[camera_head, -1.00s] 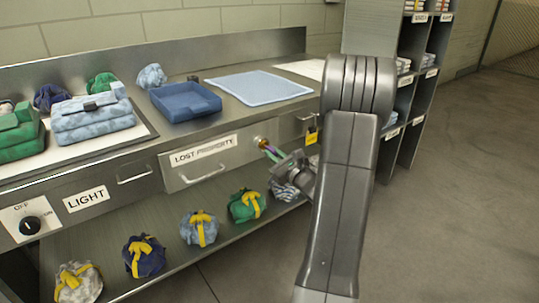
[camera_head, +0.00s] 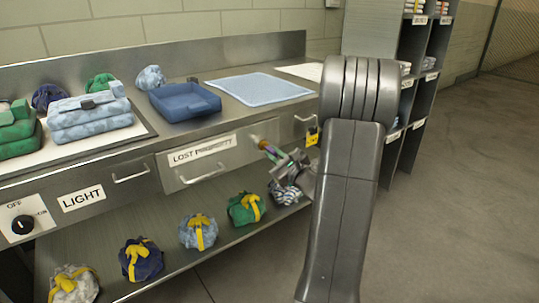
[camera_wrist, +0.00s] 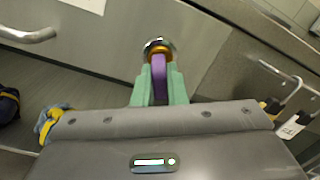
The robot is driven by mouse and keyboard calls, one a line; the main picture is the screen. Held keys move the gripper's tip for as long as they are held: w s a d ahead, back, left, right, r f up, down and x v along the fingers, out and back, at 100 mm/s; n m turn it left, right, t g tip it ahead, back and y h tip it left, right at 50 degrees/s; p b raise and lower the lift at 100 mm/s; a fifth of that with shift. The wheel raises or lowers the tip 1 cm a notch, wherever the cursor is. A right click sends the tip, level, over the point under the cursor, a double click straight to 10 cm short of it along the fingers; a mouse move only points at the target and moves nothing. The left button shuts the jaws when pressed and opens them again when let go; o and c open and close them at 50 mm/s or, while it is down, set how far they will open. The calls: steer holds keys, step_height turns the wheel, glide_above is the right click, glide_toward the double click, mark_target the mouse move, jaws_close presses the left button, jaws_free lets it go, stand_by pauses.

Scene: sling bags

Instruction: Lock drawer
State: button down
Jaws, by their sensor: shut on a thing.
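The drawer labelled LOST PROPERTY (camera_head: 225,165) sits in the steel counter and looks closed. Its front and pull handle (camera_wrist: 28,36) also show in the wrist view. A round lock with a silver and gold rim (camera_wrist: 157,47) is on the drawer's right side. My gripper (camera_head: 270,151) is in front of this lock, with its green fingers shut on a purple key (camera_wrist: 158,78). The key points at the lock and its far end meets the gold part. I cannot tell how deep it sits. The key's tip is hidden.
Tied bags (camera_head: 198,231) lie on the shelf below. A blue tray (camera_head: 185,101) and a light blue mat (camera_head: 260,87) are on the counter.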

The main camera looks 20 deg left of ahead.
steer(key=shift+f+n+b, duration=0.1)
steer(key=shift+n+b, duration=1)
steer(key=shift+b, duration=0.5)
steer(key=shift+n+b, duration=0.5)
steer(key=shift+b, duration=0.3)
steer(key=shift+n+b, duration=1.4)
steer(key=shift+b, duration=0.8)
steer(key=n, duration=0.4)
